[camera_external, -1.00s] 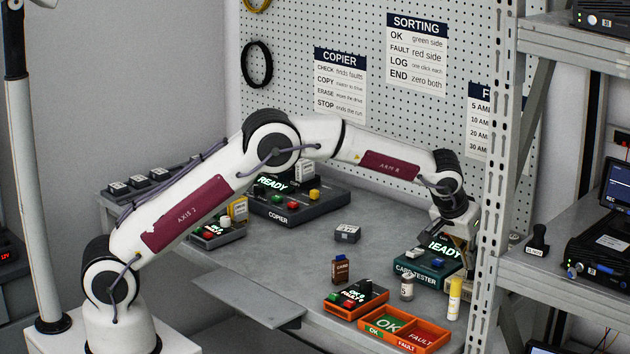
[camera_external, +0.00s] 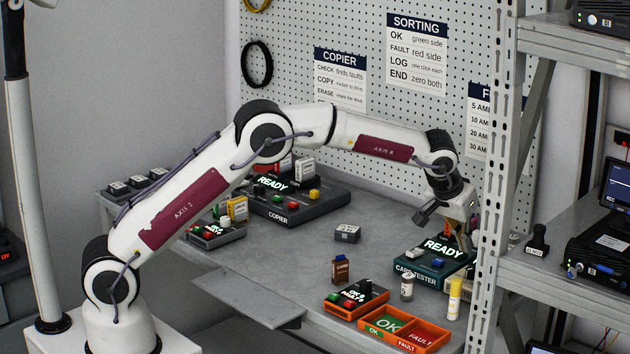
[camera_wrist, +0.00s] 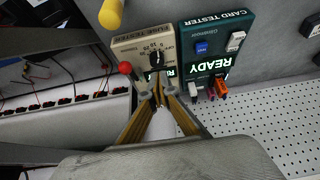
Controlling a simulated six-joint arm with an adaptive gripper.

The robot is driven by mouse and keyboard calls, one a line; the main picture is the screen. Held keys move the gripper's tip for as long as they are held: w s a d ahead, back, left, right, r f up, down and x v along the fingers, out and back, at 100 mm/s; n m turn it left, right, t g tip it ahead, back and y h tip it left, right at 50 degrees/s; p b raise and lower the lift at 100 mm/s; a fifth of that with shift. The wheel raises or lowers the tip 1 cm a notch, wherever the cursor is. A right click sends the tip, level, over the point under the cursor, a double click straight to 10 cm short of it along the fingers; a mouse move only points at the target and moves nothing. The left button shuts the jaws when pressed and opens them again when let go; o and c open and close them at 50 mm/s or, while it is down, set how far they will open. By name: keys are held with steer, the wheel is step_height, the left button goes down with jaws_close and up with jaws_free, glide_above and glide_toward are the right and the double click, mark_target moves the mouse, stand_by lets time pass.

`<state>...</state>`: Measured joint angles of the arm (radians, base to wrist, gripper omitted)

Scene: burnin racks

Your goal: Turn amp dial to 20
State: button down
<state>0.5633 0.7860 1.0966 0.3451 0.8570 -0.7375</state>
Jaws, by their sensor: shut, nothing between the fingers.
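The fuse tester (camera_wrist: 140,48) is a beige box in the wrist view, upside down there. Its black dial (camera_wrist: 157,59) has a light pointer mark and small numbers around it; the exact setting is too small to read. A red ball-topped lever (camera_wrist: 125,69) is at its left side. My gripper (camera_wrist: 157,88) is shut and empty, its fingertips just below the dial in the wrist view. Whether they touch the tester I cannot tell. In the external view my wrist is above the card tester, and the fingertips are hard to make out near the rack post.
The card tester (camera_wrist: 214,45), its screen showing READY, stands right beside the fuse tester; coloured parts stick out at its edge. A yellow-capped cylinder (camera_external: 454,298), a small jar (camera_external: 407,287) and an orange sorting tray (camera_external: 432,346) are nearby. The rack post (camera_external: 501,170) is close to my wrist.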

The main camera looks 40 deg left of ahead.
mark_target(472, 273)
steer(key=shift+w+a+r, duration=0.1)
steer(key=shift+a+r, duration=0.05)
steer(key=shift+a, duration=0.25)
steer(key=shift+f, duration=3.5)
steer(key=shift+w+d, duration=0.1)
steer(key=shift+w, duration=0.1)
steer(key=shift+s+d, duration=0.1)
steer(key=shift+d, duration=1)
steer(key=shift+s+d, duration=0.1)
steer(key=shift+s, duration=0.2)
steer(key=shift+r, duration=0.15)
